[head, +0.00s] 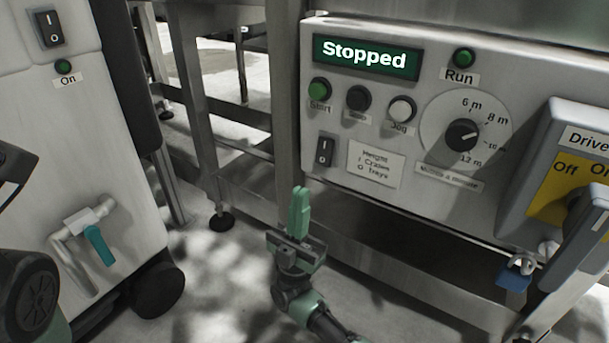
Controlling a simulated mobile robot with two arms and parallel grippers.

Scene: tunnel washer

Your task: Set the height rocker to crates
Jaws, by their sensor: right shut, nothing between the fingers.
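The height rocker (325,152) is a small black switch marked I at the top and O at the bottom, on the grey control panel. Which side is pressed in is too small to tell. A label (375,164) beside it reads Height, I Crates, O Trays. My right gripper (299,211) has green fingers pointing up. It is shut and empty, below and a little left of the rocker in the picture, apart from it.
The panel (420,185) also has a Stopped display (366,57), a green Start button (320,88), two more buttons, and a dial (462,135). A Drive switch box (570,165) juts out at right. A white cabinet (90,140) with a teal-handled valve (97,243) stands at left.

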